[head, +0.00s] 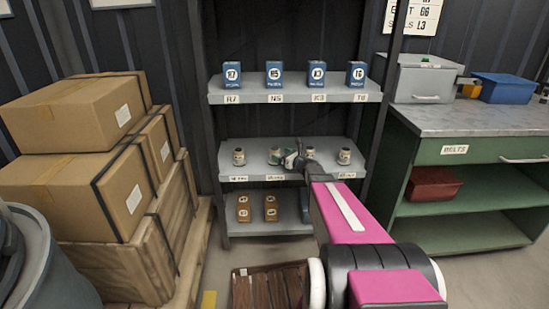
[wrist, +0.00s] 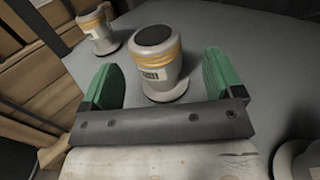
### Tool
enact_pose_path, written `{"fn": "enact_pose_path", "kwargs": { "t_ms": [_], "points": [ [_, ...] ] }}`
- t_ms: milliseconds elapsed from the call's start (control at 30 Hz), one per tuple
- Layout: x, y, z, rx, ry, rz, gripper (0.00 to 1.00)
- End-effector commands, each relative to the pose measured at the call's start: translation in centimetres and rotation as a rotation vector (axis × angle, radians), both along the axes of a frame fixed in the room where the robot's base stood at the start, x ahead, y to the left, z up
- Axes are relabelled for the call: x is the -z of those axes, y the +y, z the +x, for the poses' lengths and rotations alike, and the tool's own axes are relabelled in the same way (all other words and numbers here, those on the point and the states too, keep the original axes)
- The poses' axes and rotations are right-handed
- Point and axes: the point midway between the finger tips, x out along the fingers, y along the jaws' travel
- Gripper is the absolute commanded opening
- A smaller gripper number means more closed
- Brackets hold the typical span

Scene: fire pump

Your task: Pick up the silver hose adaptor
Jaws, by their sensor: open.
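Several similar hose adaptors stand upright on the middle shelf. One silver adaptor with a dark top, a tan band and a small label (wrist: 158,72) stands between the green fingers of my gripper (wrist: 161,80) in the wrist view. My gripper (head: 291,160) is open, with a finger on either side of it and nothing clamped. In the head view this adaptor (head: 274,155) is partly hidden by my gripper. Another adaptor (wrist: 96,32) is at the upper left of the wrist view, and part of one (wrist: 296,160) shows at the lower right.
The grey middle shelf (head: 330,172) also holds adaptors at left (head: 238,157) and right (head: 344,156). Blue boxes (head: 274,74) stand on the shelf above, orange items (head: 257,207) below. Stacked cartons (head: 75,115) are left, a green workbench (head: 470,152) right.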

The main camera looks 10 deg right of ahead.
Motion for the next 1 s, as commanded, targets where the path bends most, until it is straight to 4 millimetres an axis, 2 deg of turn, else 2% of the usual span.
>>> {"fn": "enact_pose_path", "kwargs": {
  "t_ms": [300,567,600,667,700,800,1000],
  "points": [
    [-0.1,2.9,3.1,-0.002,0.000,0.000,0.86],
    [-0.2,3.2,3.4,0.000,0.001,-0.001,0.86],
    [-0.2,3.2,3.4,0.000,0.001,-0.001,0.83],
    [-0.2,3.2,3.4,0.000,0.001,-0.001,0.64],
    [-0.2,3.2,3.4,0.000,0.001,-0.001,0.51],
    [-0.2,3.2,3.4,0.000,0.001,-0.001,0.23],
    [-0.2,3.2,3.4,-0.001,0.000,0.000,0.23]
  ]
}}
